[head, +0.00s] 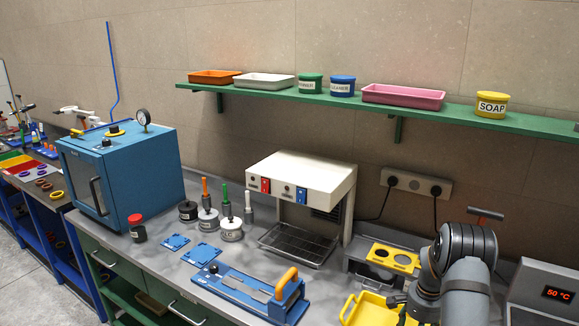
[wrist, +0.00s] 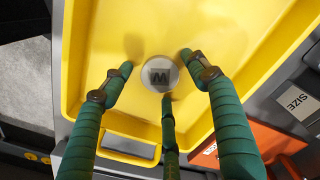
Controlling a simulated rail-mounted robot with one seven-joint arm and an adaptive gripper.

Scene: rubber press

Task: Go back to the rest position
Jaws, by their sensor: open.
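My gripper (wrist: 160,85) has green fingers, spread open, seen in the wrist view over a yellow tray (wrist: 110,35). A small round silver piece with a dark letter, M or W, (wrist: 160,73) lies in the tray between the fingertips. The fingers look apart from it, though I cannot tell for the lower middle one. In the head view the yellow tray (head: 352,310) is at the bottom right, partly hidden by my grey arm, and the piece is not visible there.
A yellow holder with round holes (head: 392,258) stands behind the tray. A blue press tool with an orange handle (head: 245,288) lies to its left, and a white machine (head: 302,178) stands behind. A heater display (head: 556,294) reads 50 °C at right. A green shelf (head: 300,96) runs above.

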